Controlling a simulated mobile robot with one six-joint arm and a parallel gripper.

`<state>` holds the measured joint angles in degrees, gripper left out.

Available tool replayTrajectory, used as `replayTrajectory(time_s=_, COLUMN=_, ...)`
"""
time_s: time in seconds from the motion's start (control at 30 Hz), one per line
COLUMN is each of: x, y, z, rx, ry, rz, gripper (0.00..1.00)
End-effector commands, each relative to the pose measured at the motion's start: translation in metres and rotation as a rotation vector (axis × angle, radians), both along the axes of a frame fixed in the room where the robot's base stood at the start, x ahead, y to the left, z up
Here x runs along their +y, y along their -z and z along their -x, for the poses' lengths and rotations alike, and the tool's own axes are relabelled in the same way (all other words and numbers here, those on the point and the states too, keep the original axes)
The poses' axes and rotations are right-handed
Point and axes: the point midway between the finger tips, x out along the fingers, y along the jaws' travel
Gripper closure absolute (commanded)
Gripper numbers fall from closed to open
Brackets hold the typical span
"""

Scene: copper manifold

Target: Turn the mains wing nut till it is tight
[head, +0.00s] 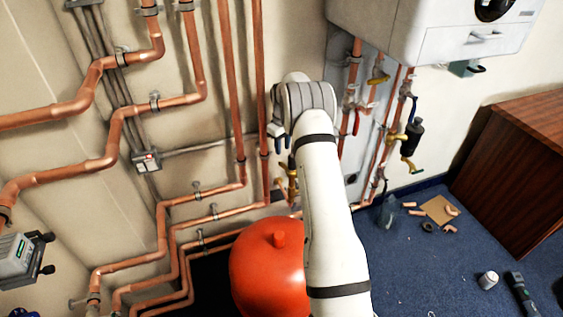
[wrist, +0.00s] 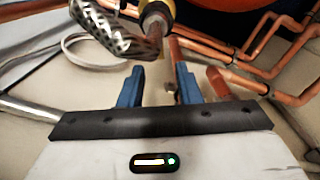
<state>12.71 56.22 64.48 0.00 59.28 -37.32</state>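My gripper (wrist: 159,68) is open, with its two blue fingers apart and nothing visibly clamped between them. In the head view my gripper (head: 281,138) is at the wall beside the vertical copper pipes, partly hidden by my arm. A small metal piece (wrist: 169,87) shows between the fingers, nearer the right one; I cannot tell whether it is the mains wing nut. A brass fitting (head: 292,182) sits low on the pipework, below my gripper and partly hidden by my arm.
A red vessel (head: 262,272) stands beneath my arm. Copper pipes (head: 228,80) run along the wall. A white boiler (head: 430,30) hangs at right. In the wrist view a perforated metal strap (wrist: 112,30) and a yellow-collared fitting (wrist: 157,14) lie beyond the fingers. Loose parts lie on the blue carpet.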

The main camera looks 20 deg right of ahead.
Motion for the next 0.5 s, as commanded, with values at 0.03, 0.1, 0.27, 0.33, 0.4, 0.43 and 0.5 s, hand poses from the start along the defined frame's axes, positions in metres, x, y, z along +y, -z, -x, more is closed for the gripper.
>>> replayTrajectory(time_s=0.03, x=0.000, y=0.006, z=0.000, rx=0.001, ry=-0.001, rz=0.000, gripper=0.69)
replayTrajectory(time_s=0.1, x=0.000, y=0.015, z=0.000, rx=0.004, ry=-0.001, rz=-0.001, gripper=0.69)
replayTrajectory(time_s=0.27, x=0.001, y=0.042, z=0.000, rx=0.004, ry=-0.001, rz=-0.001, gripper=0.69)
replayTrajectory(time_s=0.33, x=0.001, y=0.052, z=0.000, rx=0.003, ry=-0.001, rz=-0.001, gripper=0.69)
replayTrajectory(time_s=0.4, x=0.001, y=0.061, z=0.000, rx=0.003, ry=-0.002, rz=-0.001, gripper=0.69)
replayTrajectory(time_s=0.43, x=0.001, y=0.064, z=0.000, rx=0.002, ry=-0.002, rz=0.000, gripper=0.69)
replayTrajectory(time_s=0.5, x=0.001, y=0.070, z=0.000, rx=0.001, ry=-0.002, rz=0.000, gripper=0.69)
